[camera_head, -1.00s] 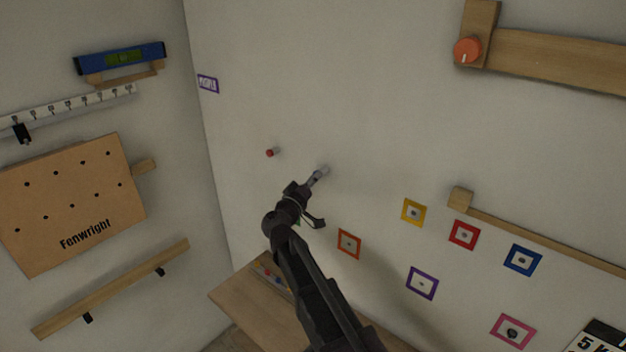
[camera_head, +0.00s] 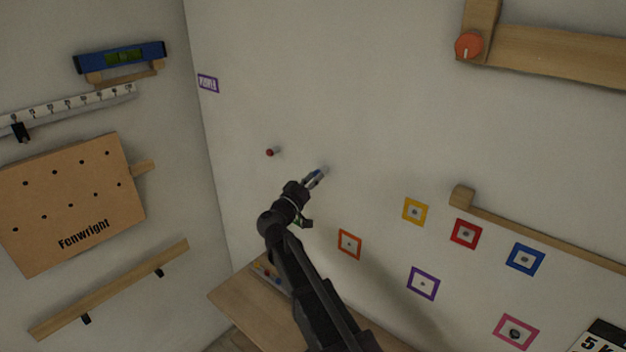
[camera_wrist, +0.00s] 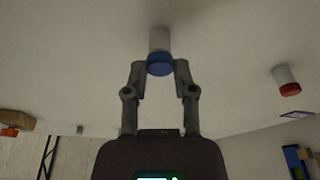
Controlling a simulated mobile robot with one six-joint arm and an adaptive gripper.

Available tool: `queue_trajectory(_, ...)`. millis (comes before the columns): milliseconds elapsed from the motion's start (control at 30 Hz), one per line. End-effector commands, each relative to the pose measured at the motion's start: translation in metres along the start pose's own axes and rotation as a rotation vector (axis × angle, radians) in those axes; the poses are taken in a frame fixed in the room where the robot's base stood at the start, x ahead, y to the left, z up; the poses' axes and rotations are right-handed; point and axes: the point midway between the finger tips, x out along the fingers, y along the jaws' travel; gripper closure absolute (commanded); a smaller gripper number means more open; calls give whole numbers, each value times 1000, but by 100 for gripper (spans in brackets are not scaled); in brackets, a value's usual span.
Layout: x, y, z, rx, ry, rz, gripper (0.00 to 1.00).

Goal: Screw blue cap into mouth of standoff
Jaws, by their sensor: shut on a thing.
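My gripper (camera_wrist: 160,80) is shut on the blue cap (camera_wrist: 160,69), which sits between its two fingertips in the wrist view. The cap is in line with the end of a pale grey standoff (camera_wrist: 160,40) on the wall and appears to meet its mouth; I cannot tell how deep it sits. In the head view my gripper (camera_head: 313,179) reaches the wall at the standoff (camera_head: 323,170), and the fingers mostly hide the cap. A second standoff with a red cap (camera_head: 270,152) is up and to the left, and it also shows in the wrist view (camera_wrist: 289,88).
Several coloured square frames, such as the yellow one (camera_head: 415,211), are on the wall to the right. A wooden rail (camera_head: 540,236) runs above some of them. A wooden shelf (camera_head: 240,290) with small coloured items is below. The wall around the standoffs is clear.

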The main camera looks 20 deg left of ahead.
Motion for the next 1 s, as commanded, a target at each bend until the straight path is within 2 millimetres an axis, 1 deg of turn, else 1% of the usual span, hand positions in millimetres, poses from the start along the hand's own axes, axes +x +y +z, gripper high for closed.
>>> queue_trajectory(233,0,0,0,4,1,1,100)
queue_trajectory(367,0,-1,0,46,1,13,100)
queue_trajectory(800,1,-3,-1,368,2,94,100)
queue_trajectory(1000,1,-2,-1,434,2,110,100)
